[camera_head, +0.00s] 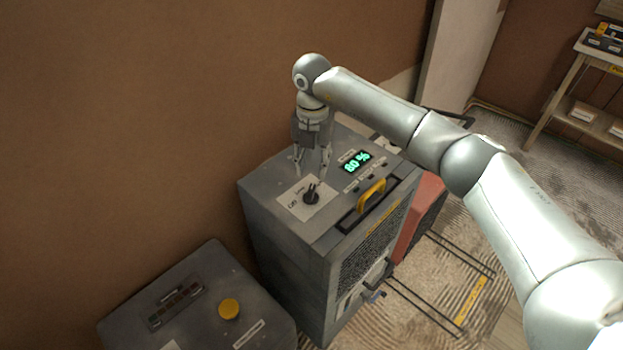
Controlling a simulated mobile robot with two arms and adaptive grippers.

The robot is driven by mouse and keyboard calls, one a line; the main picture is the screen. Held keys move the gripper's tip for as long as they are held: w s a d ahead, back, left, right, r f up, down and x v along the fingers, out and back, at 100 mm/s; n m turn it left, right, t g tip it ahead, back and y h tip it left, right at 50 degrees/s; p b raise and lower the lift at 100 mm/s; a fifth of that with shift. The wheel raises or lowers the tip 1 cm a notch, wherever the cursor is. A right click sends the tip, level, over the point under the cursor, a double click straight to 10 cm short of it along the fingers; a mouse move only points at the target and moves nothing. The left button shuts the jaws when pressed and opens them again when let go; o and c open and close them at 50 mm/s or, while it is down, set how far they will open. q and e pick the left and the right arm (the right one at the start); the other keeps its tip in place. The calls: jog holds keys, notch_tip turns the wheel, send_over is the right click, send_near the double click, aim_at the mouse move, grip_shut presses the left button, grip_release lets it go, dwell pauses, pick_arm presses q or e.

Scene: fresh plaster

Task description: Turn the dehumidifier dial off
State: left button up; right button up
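The dehumidifier (265,222) is a tall grey box standing near the brown wall. On its top is a dark dial (312,197) on a pale label plate marked with small words, "Off" at its left. A green display (356,161) on the top reads 80 %. My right gripper (311,178) points down just above and behind the dial, its two fingers apart with nothing visible between them. I cannot tell whether a fingertip touches the dial. My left gripper is not in view.
A yellow handle (371,194) is on the dehumidifier's top, right of the dial. A lower grey unit with a yellow button (228,309) stands at the front left. A shelf (570,95) stands at the far right.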

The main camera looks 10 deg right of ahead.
aim_at(312, 187)
notch_tip(312, 187, down, 5)
jog(key=shift+w+f+p, duration=0.1)
jog(key=shift+p, duration=0.55)
notch_tip(312, 187, down, 3)
jog(key=shift+r, duration=0.2)
jog(key=shift+w, duration=0.1)
jog(key=shift+c, duration=0.4)
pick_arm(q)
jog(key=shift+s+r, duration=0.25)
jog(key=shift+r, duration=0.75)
pick_arm(e)
grip_shut()
